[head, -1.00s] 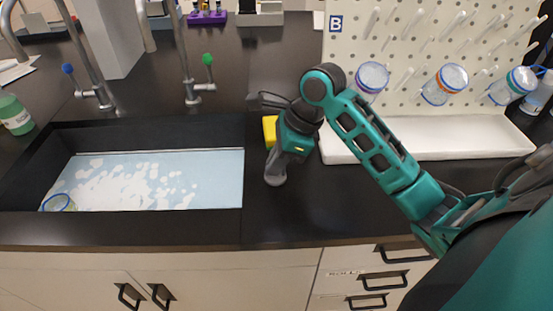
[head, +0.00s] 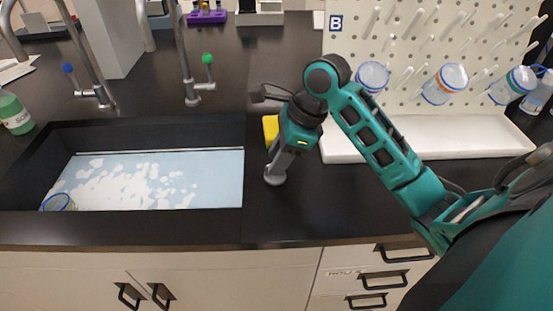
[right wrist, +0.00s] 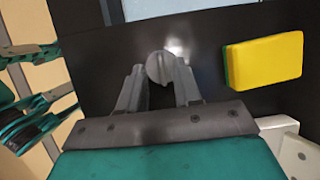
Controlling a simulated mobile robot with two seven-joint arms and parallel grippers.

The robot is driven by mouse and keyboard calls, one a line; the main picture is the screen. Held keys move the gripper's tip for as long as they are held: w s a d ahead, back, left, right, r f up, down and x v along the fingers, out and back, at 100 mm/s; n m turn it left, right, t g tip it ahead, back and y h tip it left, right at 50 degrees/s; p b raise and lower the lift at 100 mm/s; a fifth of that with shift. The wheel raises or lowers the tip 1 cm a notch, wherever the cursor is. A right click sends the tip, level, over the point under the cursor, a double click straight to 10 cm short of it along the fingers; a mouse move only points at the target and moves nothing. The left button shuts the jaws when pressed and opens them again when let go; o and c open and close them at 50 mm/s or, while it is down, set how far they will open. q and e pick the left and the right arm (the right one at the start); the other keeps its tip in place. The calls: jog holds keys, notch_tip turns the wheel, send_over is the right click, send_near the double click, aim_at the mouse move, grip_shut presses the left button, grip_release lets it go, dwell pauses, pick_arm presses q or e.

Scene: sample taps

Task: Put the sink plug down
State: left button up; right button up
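The grey round sink plug (head: 274,179) rests on the black counter, right of the sink. My right gripper (head: 279,165) is just above it, tilted. In the right wrist view the plug (right wrist: 160,69) shows at the tips of the two fingers (right wrist: 160,78), which stand apart with a gap between them. The fingers look open around or just behind the plug; whether they touch it is hard to tell. My left gripper is not in view.
The black sink (head: 120,222) with foamy blue water lies left of the plug. A yellow sponge (head: 270,128) is behind my right gripper and shows in the wrist view (right wrist: 268,60). A white drip tray (head: 430,147) stands to the right. The front counter is clear.

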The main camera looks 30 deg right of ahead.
jog(key=v, duration=1)
jog(key=shift+r, duration=0.3)
